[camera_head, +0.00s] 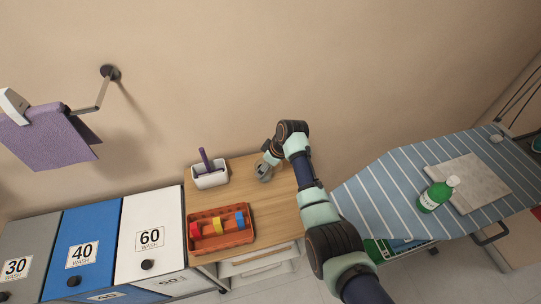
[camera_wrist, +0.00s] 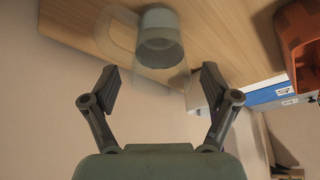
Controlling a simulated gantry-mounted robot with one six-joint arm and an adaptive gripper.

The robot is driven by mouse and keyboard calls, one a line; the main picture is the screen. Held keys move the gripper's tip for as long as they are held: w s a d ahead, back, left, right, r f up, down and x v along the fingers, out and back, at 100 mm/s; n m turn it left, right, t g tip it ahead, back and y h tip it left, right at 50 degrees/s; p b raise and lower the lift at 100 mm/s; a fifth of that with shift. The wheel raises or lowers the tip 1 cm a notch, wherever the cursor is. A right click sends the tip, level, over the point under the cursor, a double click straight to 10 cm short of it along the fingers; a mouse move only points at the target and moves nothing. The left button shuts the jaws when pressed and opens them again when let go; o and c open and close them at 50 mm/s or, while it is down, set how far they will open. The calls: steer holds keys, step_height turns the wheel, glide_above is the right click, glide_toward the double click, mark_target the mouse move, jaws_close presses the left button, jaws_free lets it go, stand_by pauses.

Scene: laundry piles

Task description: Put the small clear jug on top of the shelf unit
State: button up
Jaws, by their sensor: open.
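The small clear jug (camera_wrist: 160,62) is a see-through grey cylinder with a loop handle on its left in the wrist view. It appears to rest on the wooden top (camera_head: 262,208) of the shelf unit, near the wall side. In the head view it is small and partly hidden by my gripper (camera_head: 266,165). My gripper also shows in the wrist view (camera_wrist: 160,80), with its two fingers spread wide. The jug lies just beyond and between the fingertips, with no visible contact. The wooden top also shows in the wrist view (camera_wrist: 225,35).
On the shelf top stand a white holder (camera_head: 211,181) with a purple item and an orange tray (camera_head: 233,240) of coloured pieces. Laundry bins (camera_head: 150,235) adjoin on the left. A striped ironing board (camera_head: 385,205) with a green bottle (camera_head: 434,196) is to the right.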

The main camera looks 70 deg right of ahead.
steer(key=p+v, duration=0.1)
steer(key=v, duration=0.7)
steer(key=shift+r+p, duration=0.15)
steer(key=shift+p, duration=0.2)
steer(key=w+a+r+t+h, duration=0.1)
steer(key=w+a+r, duration=0.1)
steer(key=w+a, duration=0.9)
steer(key=w+a+r+n+t, duration=0.1)
steer(key=a+r+t, duration=0.1)
steer(key=a, duration=0.9)
steer(key=a+r+t, duration=0.1)
steer(key=a+r, duration=0.2)
steer(key=a, duration=0.7)
steer(key=s+a+r+t, duration=0.2)
steer(key=s+a+r, duration=0.1)
steer(key=a, duration=0.5)
steer(key=s+a+r+t+y, duration=0.1)
steer(key=s+a+r, duration=0.3)
steer(key=a, duration=0.4)
steer(key=shift+a+r+t, duration=0.2)
steer(key=shift+r+t, duration=0.4)
steer(key=shift+r, duration=0.05)
